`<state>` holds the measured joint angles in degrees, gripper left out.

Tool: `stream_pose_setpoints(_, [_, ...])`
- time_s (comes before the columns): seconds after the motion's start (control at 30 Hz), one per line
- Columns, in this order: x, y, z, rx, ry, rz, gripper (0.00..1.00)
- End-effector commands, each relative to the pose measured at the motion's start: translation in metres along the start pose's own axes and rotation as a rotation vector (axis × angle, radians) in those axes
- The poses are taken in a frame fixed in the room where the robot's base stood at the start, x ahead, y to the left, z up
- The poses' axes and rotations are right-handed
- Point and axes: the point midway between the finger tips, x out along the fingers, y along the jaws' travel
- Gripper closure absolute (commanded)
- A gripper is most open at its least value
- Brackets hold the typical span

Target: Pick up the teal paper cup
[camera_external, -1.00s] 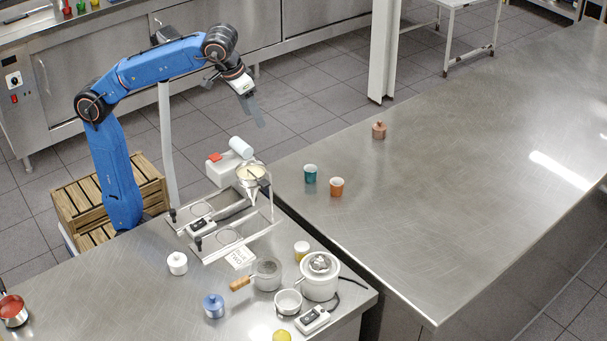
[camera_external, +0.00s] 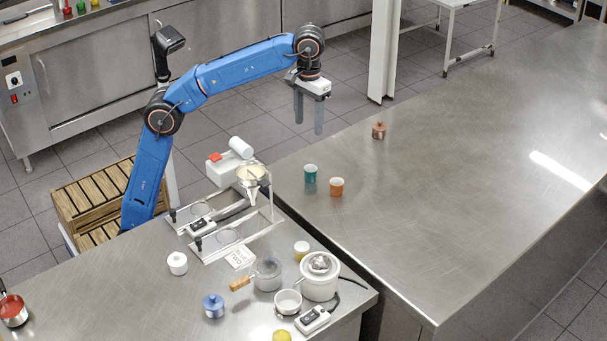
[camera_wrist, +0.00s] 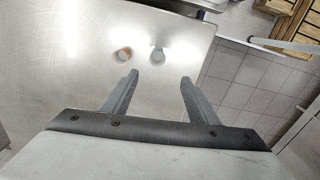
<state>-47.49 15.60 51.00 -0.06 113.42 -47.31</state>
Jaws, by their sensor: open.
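The teal paper cup (camera_external: 310,173) stands upright on the steel table at the right, near its left edge. In the wrist view a pale, washed-out cup (camera_wrist: 158,55) beside the orange one appears to be it, beyond the fingertips and roughly in line with the gap between them. My gripper (camera_external: 309,116) is open and empty, with its fingers pointing down. It is well above the table's level and apart from the cup. In the wrist view my gripper (camera_wrist: 159,76) shows both fingers spread with nothing between them.
An orange cup (camera_external: 337,187) stands close to the right of the teal cup; it also shows in the wrist view (camera_wrist: 121,56). A brown lidded pot (camera_external: 379,130) stands farther back. The rest of the steel table (camera_external: 450,180) is mostly clear. A funnel stand (camera_external: 252,176) is at the left.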

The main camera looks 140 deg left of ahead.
Motion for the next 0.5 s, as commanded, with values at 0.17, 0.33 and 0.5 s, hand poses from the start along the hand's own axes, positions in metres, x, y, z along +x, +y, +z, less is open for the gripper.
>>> stream_pose_setpoints(0.17, [0.026,-0.001,0.001,0.001,-0.001,-0.002,0.46])
stream_pose_setpoints(0.33, [0.053,0.0,0.001,0.001,-0.001,-0.002,0.46])
stream_pose_setpoints(0.5, [0.082,-0.001,0.001,0.001,-0.001,-0.002,0.46])
